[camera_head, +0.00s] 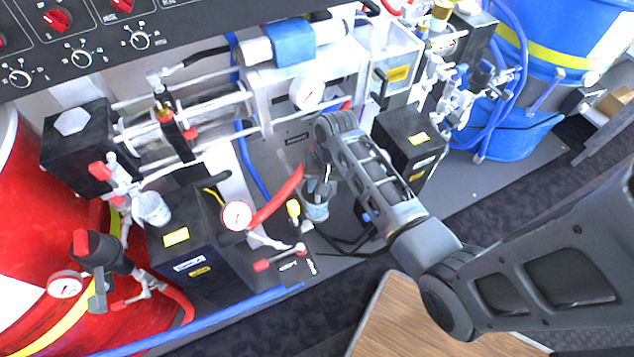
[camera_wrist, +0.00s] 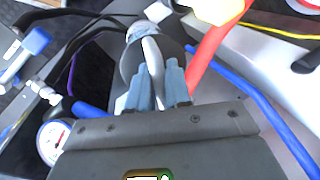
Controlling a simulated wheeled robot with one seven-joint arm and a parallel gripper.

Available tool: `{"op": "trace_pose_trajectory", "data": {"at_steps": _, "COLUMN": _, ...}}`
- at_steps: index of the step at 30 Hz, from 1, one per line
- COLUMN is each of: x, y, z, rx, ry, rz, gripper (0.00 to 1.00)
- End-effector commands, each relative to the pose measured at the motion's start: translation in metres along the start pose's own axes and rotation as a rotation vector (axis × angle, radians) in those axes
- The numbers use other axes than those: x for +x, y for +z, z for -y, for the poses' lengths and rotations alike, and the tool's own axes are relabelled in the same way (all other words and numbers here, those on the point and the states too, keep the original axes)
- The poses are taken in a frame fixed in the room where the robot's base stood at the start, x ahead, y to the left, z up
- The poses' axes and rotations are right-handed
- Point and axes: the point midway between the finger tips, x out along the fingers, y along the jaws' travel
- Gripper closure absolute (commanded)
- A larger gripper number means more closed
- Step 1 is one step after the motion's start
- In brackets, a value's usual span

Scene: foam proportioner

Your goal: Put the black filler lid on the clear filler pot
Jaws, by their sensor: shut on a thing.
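My gripper (camera_head: 318,168) is low in the middle of the head view, above the deck between the two black pump boxes. In the wrist view its two pale fingers (camera_wrist: 161,88) are close together, shut on a dark grey rounded piece (camera_wrist: 178,50) that looks like the black filler lid. The fingers partly hide it, and a pale strip shows beyond them.
The left black box (camera_head: 205,255) carries a gauge (camera_head: 237,215). The right black box (camera_head: 410,140) is close on the right. Pipes crowd the back.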

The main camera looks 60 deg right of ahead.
Motion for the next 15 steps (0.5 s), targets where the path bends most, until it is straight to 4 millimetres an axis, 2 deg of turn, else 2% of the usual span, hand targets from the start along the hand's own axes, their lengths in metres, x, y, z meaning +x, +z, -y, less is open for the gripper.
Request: {"op": "trace_pose_trajectory", "data": {"at_steps": 15, "x": 0.0093, "y": 0.0000, "z": -0.0018, "rx": 0.000, "ry": 0.000, "rz": 0.001, "gripper": 1.00}}
